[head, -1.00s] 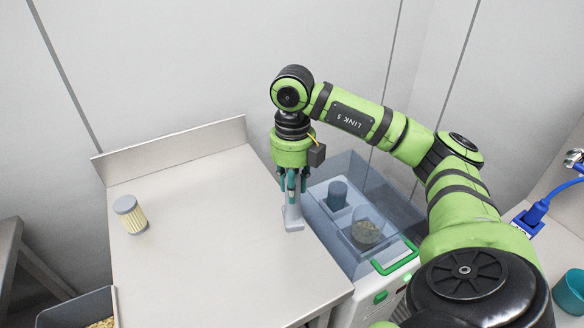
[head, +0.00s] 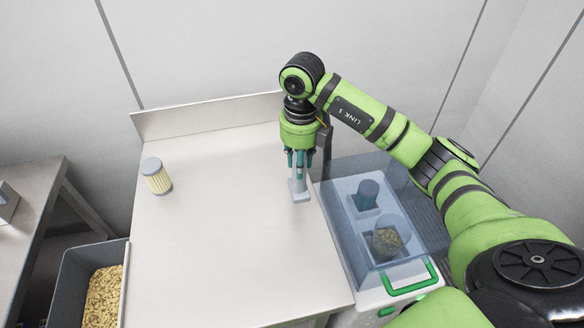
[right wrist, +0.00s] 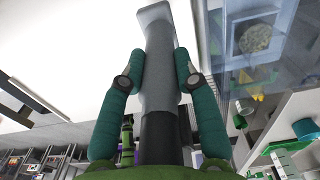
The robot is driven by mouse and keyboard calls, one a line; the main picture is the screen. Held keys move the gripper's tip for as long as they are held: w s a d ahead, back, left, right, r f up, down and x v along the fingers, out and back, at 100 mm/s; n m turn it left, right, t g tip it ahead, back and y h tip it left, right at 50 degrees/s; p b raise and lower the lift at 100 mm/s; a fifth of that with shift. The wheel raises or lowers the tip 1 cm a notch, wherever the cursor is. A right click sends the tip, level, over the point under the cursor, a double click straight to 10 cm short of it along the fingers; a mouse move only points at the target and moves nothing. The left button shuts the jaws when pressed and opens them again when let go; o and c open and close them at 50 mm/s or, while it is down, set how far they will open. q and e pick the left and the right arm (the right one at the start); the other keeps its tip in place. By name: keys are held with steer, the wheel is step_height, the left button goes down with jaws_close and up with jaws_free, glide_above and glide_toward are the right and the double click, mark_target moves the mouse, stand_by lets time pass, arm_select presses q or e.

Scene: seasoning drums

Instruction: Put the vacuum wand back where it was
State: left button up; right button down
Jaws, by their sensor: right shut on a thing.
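The vacuum wand (head: 299,189) is grey with a flared flat nozzle pointing down. It is over the right part of the steel table (head: 225,235), near the table's right edge. I cannot tell whether the nozzle touches the tabletop. My right gripper (head: 299,160) is shut on the wand from above. In the right wrist view, my right gripper (right wrist: 159,65) has its teal fingers pressed on both sides of the wand (right wrist: 157,75). The wand's place of origin cannot be made out. My left gripper is not in view.
A clear-walled machine (head: 345,240) with a green handle (head: 405,283) stands against the table's right side, holding two small containers. A filter cylinder (head: 157,177) stands on the table's left. A grey bin of granules (head: 100,295) is at lower left. The table's middle is clear.

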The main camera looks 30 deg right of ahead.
mark_target(300, 193)
steer(key=w, duration=0.1)
steer(key=f, duration=0.1)
steer(key=w, duration=0.1)
steer(key=shift+w+a+f+p, duration=0.25)
steer(key=shift+w+p, duration=0.05)
steer(key=shift+w, duration=0.05)
step_height(300, 193, down, 4)
steer(key=shift+r+p, duration=0.15)
steer(key=shift+p, duration=0.85)
steer(key=shift+f, duration=0.25)
steer(key=shift+f+b, duration=0.2)
steer(key=shift+b, duration=0.1)
steer(key=c, duration=0.9)
jaws_free()
steer(key=shift+r, duration=0.1)
